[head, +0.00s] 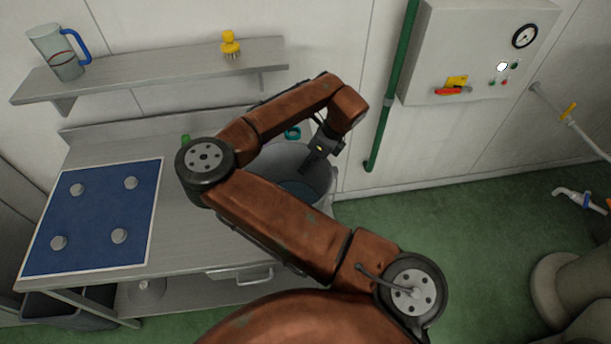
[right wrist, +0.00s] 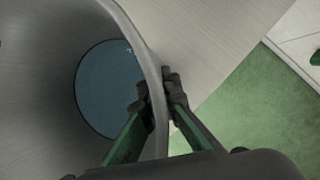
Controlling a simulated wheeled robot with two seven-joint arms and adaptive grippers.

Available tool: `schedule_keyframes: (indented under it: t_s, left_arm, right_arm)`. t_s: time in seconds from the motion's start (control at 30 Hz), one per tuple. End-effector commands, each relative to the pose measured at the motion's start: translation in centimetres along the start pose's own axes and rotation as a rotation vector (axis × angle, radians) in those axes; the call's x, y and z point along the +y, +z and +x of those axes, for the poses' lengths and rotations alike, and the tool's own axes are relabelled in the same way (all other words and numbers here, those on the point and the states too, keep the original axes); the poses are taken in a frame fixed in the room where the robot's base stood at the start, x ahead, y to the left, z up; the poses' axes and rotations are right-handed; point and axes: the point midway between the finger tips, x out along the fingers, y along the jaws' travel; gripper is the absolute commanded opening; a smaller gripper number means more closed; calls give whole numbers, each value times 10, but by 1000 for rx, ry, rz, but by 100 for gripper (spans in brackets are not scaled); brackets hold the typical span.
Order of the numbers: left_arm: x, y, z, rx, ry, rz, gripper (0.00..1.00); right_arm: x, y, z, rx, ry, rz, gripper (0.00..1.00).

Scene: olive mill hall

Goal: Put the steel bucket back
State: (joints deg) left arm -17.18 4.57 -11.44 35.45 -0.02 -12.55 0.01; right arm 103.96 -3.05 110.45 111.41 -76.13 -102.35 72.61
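The steel bucket (head: 316,190) is at the right end of the steel bench, partly hidden behind my right arm. Its open top faces up and a dark blue round area shows inside. My right gripper (head: 312,166) is at the bucket's rim. In the right wrist view the bucket wall (right wrist: 40,120) fills the left side. There the rim runs between the two fingers of my right gripper (right wrist: 158,88), one inside and one outside, closed on it. The bucket's base is hidden, so I cannot tell whether it touches the bench. My left gripper is not in view.
The steel bench (head: 190,240) carries a blue mat (head: 95,215) with several grey knobs. A wall shelf (head: 160,75) holds a jug (head: 58,52) and a yellow brush (head: 230,44). A control box (head: 475,50) and green pipe (head: 392,80) are right.

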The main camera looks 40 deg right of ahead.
Motion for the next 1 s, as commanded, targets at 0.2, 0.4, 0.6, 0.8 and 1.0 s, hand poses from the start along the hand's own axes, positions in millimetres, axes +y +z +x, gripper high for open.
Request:
schedule_keyframes:
  t_s: [0.2, 0.4, 0.6, 0.8, 1.0]
  left_arm:
    - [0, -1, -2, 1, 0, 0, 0]
    - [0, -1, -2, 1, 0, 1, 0]
    - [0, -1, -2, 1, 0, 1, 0]
    - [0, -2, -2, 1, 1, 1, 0]
    - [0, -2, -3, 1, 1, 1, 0]
  right_arm:
    - [-21, 29, 26, -3, 3, -3, 0]
    - [-38, 40, 59, -2, 2, 0, 0]
    - [-49, 46, 81, -4, 0, 1, 0]
    - [-52, 48, 88, -4, 0, 2, 0]
    - [-57, 49, 103, -4, 1, 4, 0]
